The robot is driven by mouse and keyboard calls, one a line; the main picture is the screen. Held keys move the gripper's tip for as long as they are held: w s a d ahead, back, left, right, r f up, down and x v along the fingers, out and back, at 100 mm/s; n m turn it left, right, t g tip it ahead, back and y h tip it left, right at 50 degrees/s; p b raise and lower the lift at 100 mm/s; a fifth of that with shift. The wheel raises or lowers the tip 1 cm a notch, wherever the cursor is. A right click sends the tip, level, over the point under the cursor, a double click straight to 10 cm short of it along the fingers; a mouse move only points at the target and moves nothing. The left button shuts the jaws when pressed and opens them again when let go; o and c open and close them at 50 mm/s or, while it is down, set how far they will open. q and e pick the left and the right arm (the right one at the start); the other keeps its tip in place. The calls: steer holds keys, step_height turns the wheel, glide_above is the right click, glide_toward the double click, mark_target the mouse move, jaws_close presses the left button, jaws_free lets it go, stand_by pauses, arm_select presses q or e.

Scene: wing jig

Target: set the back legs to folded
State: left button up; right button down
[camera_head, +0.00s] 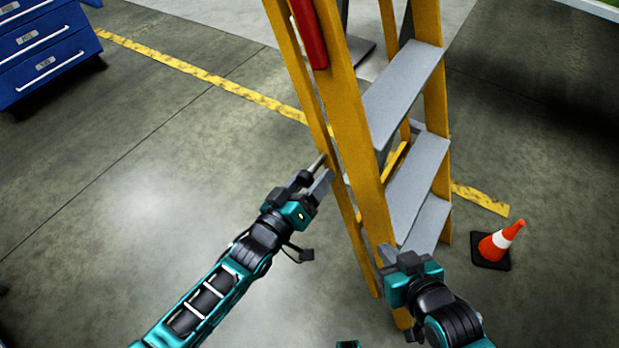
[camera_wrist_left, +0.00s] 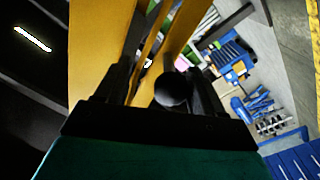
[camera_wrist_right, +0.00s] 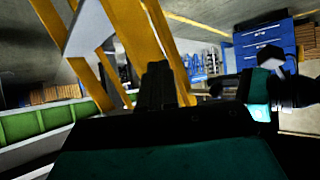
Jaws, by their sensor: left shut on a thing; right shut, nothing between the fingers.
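A yellow stepladder with grey steps (camera_head: 404,92) stands upright in the head view. Its back leg (camera_head: 289,62) on the near side runs down behind the wide front rail (camera_head: 352,125), with a gap between them. My left gripper (camera_head: 320,178) is at the back leg, partway up. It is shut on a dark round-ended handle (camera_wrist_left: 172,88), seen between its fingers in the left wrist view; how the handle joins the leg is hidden. My right gripper (camera_head: 388,254) is shut and empty beside the lower front rail. Yellow rails (camera_wrist_right: 132,30) stand close ahead in the right wrist view.
A red part (camera_head: 309,32) is on the ladder's upper side. An orange and white cone (camera_head: 500,241) stands right of the ladder. A blue drawer cabinet (camera_head: 45,48) is at the far left.

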arm_select(q)
steer(key=shift+s+d+f, duration=0.1)
steer(key=shift+s, duration=0.05)
steer(key=p+v, duration=0.1)
steer(key=v, duration=1.1)
steer(key=shift+s+a+p, duration=0.2)
steer(key=shift+a+p, duration=0.1)
steer(key=shift+a, duration=0.05)
arm_select(e)
steer(key=shift+s+d+r, duration=0.15)
steer(key=shift+s+d, duration=0.1)
steer(key=shift+d, duration=0.2)
steer(key=shift+a+r, duration=0.15)
steer(key=shift+r, duration=0.05)
arm_select(q)
steer(key=s+a+f+m+g+y+p, duration=0.1)
steer(key=s+a+g+y, duration=0.1)
steer(key=a+y, duration=0.2)
steer(key=s+a+f+m+g+y+p, duration=0.1)
steer(key=a+y, duration=0.3)
steer(key=a, duration=0.5)
steer(key=shift+s+m+g+y, duration=0.3)
steer(key=shift+s+g, duration=0.1)
steer(key=shift+s, duration=0.5)
arm_select(e)
steer(key=shift+s+d+r+h, duration=0.1)
steer(key=shift+d+r+h, duration=0.05)
steer(key=shift+r, duration=0.35)
steer(key=shift+d+r+h, duration=0.15)
steer(key=shift+r, duration=0.3)
